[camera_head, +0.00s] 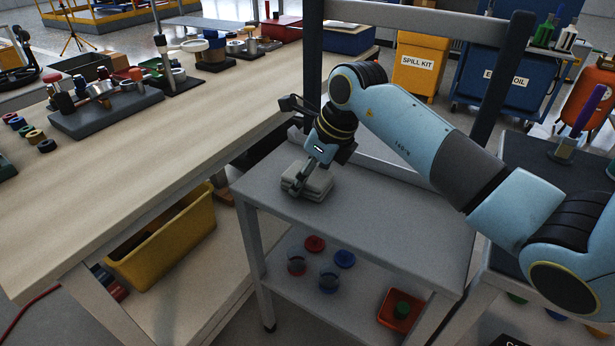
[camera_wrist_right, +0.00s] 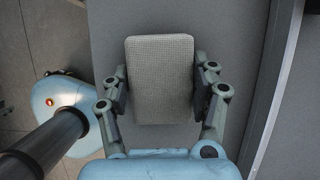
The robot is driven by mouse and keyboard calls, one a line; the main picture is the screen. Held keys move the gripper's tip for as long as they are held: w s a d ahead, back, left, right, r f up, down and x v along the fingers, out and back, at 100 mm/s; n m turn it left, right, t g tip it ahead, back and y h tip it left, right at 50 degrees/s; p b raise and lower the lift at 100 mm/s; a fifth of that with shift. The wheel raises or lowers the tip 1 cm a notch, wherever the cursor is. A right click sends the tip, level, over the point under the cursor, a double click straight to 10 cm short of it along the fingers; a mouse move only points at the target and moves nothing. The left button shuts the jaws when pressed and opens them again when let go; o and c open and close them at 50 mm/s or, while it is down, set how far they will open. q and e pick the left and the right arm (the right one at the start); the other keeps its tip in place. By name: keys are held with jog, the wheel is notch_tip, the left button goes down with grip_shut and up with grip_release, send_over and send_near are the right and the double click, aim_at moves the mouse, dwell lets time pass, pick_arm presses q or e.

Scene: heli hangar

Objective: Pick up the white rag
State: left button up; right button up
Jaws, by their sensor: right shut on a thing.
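The white rag (camera_head: 312,180) is a folded, light grey-white pad on the top of the grey cart (camera_head: 392,216). In the right wrist view the rag (camera_wrist_right: 160,78) is a textured rectangle between the two fingers. My right gripper (camera_head: 304,186) reaches down onto the rag from above. In the right wrist view my right gripper (camera_wrist_right: 160,90) has a finger against each side of the rag and is shut on it. The rag appears at the level of the cart top; whether it touches the surface is hard to tell. My left gripper is not in view.
A long wooden workbench (camera_head: 120,190) with tools stands to the left of the cart. The cart's uprights (camera_head: 312,70) rise behind the rag. A yellow bin (camera_head: 165,240) is under the bench. The cart top right of the rag is clear.

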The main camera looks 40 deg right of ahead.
notch_tip(320, 180, up, 4)
jog(key=shift+r+p, duration=0.1)
jog(key=shift+p, duration=0.4)
jog(key=s+a+r+p, duration=0.2)
jog(key=s+r, duration=0.5)
jog(key=s, duration=0.4)
jog(key=shift+s+a, duration=0.2)
jog(key=shift+a, duration=0.15)
jog(key=shift+r, duration=0.1)
jog(key=o, duration=0.5)
jog(key=c, duration=0.5)
